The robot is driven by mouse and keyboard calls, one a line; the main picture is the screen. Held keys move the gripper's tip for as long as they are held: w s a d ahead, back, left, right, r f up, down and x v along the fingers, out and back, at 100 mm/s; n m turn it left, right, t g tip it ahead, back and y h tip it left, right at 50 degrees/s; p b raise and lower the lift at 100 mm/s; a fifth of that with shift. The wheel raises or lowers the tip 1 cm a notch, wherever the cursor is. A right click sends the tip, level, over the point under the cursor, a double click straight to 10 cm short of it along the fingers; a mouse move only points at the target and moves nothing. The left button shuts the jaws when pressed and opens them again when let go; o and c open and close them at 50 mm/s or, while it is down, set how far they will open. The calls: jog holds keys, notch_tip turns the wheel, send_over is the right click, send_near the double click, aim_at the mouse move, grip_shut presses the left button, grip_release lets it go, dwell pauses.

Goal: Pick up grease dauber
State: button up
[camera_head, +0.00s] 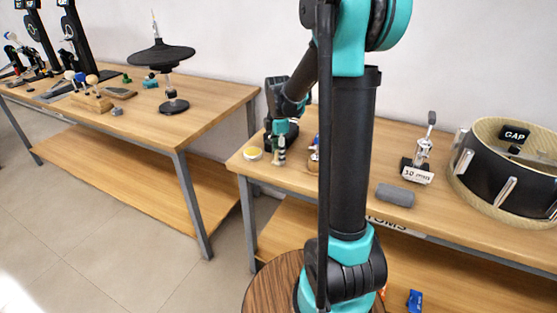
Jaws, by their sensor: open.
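My gripper (278,134) is at the left end of the right-hand table, pointing down, partly behind my own arm. It is open. A small upright item with a pale, brownish lower part (280,155) stands directly below or between the fingers; it may be the grease dauber, but it is too small to tell. I cannot tell whether the fingers touch it.
The left table (200,120) is separate, across a gap.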

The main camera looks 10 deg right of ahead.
jog(key=shift+c, duration=0.6)
grip_shut()
jog(key=shift+r, duration=0.1)
notch_tip(320, 180, up, 20)
dwell(0.4)
jog(key=c, duration=0.6)
grip_release()
grip_shut()
